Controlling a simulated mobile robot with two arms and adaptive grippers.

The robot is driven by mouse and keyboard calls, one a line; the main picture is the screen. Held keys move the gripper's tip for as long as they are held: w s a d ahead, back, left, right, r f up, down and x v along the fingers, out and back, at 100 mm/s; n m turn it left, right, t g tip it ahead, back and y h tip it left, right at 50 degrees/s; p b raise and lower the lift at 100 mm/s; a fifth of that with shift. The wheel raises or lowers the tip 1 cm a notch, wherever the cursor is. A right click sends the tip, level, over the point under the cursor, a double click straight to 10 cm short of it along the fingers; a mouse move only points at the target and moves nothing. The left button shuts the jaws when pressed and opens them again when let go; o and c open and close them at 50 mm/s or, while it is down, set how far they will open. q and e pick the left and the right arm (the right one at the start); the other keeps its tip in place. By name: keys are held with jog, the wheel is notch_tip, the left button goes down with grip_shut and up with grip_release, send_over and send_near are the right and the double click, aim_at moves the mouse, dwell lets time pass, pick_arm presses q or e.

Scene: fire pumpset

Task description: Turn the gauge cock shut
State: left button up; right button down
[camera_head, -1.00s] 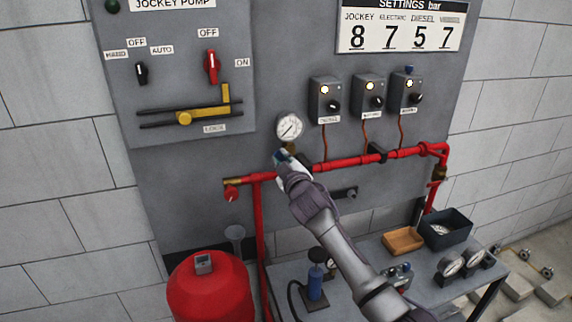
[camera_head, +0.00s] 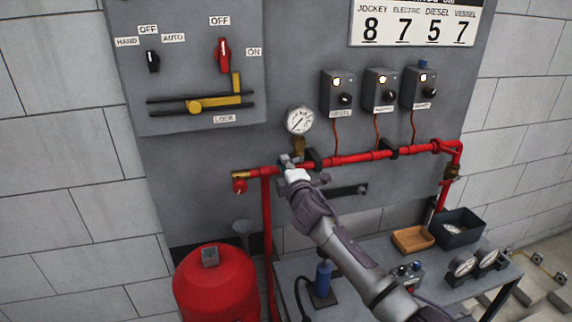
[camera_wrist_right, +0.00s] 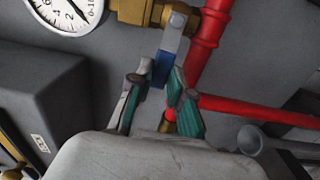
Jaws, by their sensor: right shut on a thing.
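The pressure gauge (camera_head: 299,120) is a white round dial on the grey panel, on a brass gauge cock (camera_head: 299,146) above the red pipe. In the right wrist view the dial (camera_wrist_right: 66,10) is cut by the top left edge. The brass cock (camera_wrist_right: 152,12) is beside it, with a flat metal lever with a blue sleeve (camera_wrist_right: 161,68) hanging below. My right gripper (camera_head: 288,160) is just below the cock. In the wrist view its green-padded fingers (camera_wrist_right: 157,96) are on either side of the blue sleeve, shut on the lever. My left gripper is out of view.
The red pipe (camera_head: 350,158) runs close behind my right gripper. Switch boxes (camera_head: 338,92) are above it. A red vessel (camera_head: 214,285) stands at lower left. A bench below holds an orange tray (camera_head: 400,246), a dark bin (camera_head: 444,236) and loose gauges.

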jog(key=shift+f+n, duration=0.3)
jog(key=shift+n, duration=0.1)
jog(key=c, duration=1.1)
grip_release()
jog(key=shift+o, duration=0.2)
jog(key=shift+r, duration=0.1)
jog(key=v, duration=1.2)
